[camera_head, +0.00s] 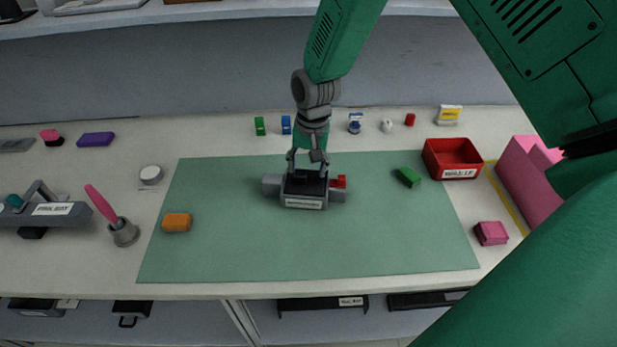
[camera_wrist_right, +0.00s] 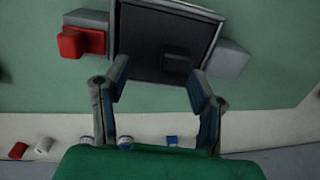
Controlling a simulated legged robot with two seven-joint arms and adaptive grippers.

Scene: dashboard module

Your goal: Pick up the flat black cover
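The flat black cover (camera_wrist_right: 150,45) appears as a dark panel in the top of the grey module (camera_head: 271,184), which stands mid-mat with a red block on its right side. A small raised dark block (camera_wrist_right: 181,62) sits on the panel in the right wrist view. My right gripper (camera_head: 308,160) points down at the module from behind. In the right wrist view its two fingers (camera_wrist_right: 158,80) are spread apart over the panel's near edge, with nothing held between them. I cannot tell if the tips touch the panel. My left gripper is not in view.
A green mat (camera_head: 230,250) lies under the module. An orange block (camera_head: 176,222) and a green block (camera_head: 409,176) lie on it. A red bin (camera_head: 452,147) and pink box (camera_head: 524,175) stand right. Small items line the back. A grey holder with pink tool (camera_head: 124,232) stands left.

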